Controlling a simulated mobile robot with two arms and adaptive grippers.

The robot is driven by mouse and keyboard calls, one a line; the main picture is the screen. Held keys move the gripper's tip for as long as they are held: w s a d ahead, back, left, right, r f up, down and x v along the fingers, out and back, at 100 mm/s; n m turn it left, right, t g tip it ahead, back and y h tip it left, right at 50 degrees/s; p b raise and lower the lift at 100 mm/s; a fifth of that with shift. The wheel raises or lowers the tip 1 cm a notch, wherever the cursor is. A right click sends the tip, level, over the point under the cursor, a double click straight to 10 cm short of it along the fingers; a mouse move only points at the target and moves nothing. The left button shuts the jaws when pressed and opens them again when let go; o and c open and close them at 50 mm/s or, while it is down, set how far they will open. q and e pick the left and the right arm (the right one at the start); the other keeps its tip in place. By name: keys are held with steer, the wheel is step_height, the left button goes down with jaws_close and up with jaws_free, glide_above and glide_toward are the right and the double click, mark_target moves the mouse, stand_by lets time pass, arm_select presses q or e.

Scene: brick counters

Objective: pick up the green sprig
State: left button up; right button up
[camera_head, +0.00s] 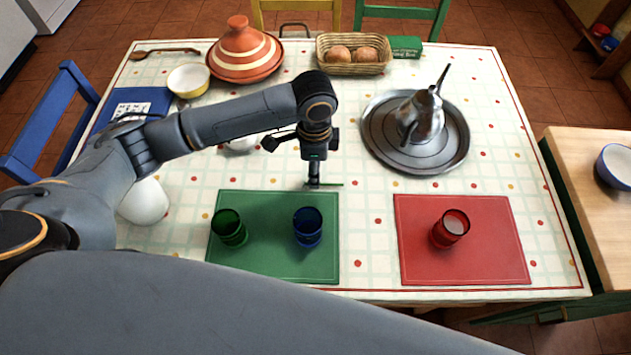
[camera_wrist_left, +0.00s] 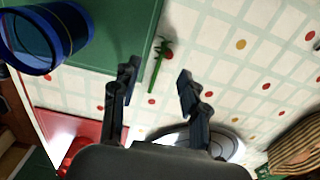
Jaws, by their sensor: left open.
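The green sprig (camera_head: 333,184) is small and thin. It lies on the tablecloth just beyond the far right corner of the green placemat (camera_head: 268,262). My left gripper (camera_head: 313,183) points down at this spot and partly hides the sprig in the head view. In the left wrist view the sprig (camera_wrist_left: 158,62) shows whole, with a leafy end and a thin stem. It lies in the gap between the two spread fingertips of my left gripper (camera_wrist_left: 158,72), which is open and empty. My right gripper is in neither view.
A green glass (camera_head: 229,229) and a blue glass (camera_head: 307,228) stand on the green placemat. A red glass (camera_head: 451,228) stands on the red placemat (camera_head: 490,262). A metal tray (camera_head: 385,147) with a teapot (camera_head: 425,115) is at right. Bare cloth lies between the placemats.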

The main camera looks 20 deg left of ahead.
mark_target(324, 184)
arm_select(q)
steer(key=f, duration=0.3)
steer(key=a+f, duration=0.1)
steer(key=f, duration=0.1)
steer(key=shift+s, duration=0.2)
steer(key=c, duration=0.9)
